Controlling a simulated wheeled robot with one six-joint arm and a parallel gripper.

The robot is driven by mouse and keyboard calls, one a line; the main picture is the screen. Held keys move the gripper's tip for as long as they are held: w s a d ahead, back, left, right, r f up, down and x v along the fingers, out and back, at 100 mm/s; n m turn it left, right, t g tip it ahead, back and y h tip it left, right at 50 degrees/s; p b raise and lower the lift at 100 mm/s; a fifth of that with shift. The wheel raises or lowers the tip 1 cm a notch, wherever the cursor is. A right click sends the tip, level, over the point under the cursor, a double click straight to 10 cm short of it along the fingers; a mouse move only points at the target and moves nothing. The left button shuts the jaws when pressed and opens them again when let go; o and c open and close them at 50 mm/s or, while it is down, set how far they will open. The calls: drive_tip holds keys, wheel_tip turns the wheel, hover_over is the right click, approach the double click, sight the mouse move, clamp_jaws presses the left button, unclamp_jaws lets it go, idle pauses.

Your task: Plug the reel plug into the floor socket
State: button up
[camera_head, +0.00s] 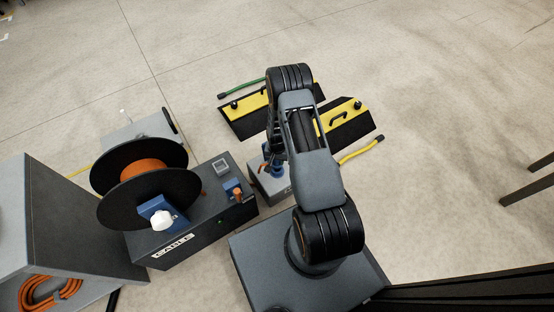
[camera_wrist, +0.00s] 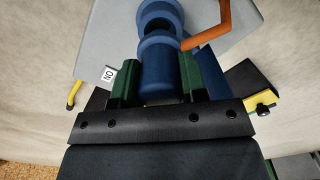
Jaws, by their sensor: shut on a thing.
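The reel plug (camera_wrist: 161,72) is a blue, ringed cylinder in the wrist view. My gripper (camera_wrist: 158,82) is shut on it, with one green finger on each side. A second blue ringed part (camera_wrist: 160,14), which looks like the floor socket, lies just beyond the plug's far end. I cannot tell whether the two are joined. An orange bent piece (camera_wrist: 222,22) passes beside them. A light grey box (camera_wrist: 112,38) with a small "NO" label lies behind. In the head view this low grey box (camera_head: 262,188) is partly hidden by my arm, with blue (camera_head: 277,171) showing above it.
A black-flanged reel (camera_head: 150,198) with orange cable stands on a dark box (camera_head: 190,235) at left. A grey cabinet (camera_head: 60,215) holds coiled orange cable. Two black-and-yellow panels (camera_head: 345,125) with handles lie beyond. Dark legs (camera_head: 530,185) stand at right.

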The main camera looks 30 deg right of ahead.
sight(277, 163)
drive_tip(key=shift+f+b, duration=1.6)
drive_tip(key=shift+f, duration=0.35)
drive_tip(key=o, duration=1.1)
drive_tip(key=shift+r, duration=0.1)
drive_tip(key=shift+c, duration=0.2)
wheel_tip(277, 163, up, 14)
drive_tip(key=p, duration=0.5)
drive_tip(key=shift+p, duration=0.3)
